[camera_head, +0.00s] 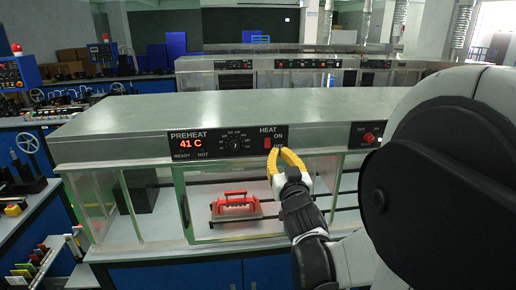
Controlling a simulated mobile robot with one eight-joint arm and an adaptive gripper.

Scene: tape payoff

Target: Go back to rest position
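My gripper (287,158) has yellow fingers and a black wrist, and it is raised in front of the preheat oven (120,137). The fingers look curved toward each other near the heat switch (268,142) on the control panel; I cannot tell whether the tips touch each other or the switch. I see nothing held between them. The panel (210,143) shows "PREHEAT 41 C" with a dial. Behind the oven's glass front a red-handled fixture (236,206) sits on the oven floor.
A second red knob (369,137) is on the panel at right. The oven's metal top (250,107) is bare. A blue bench with handwheels (27,142) and small coloured items (30,262) stands at left. Another long machine (290,64) runs behind.

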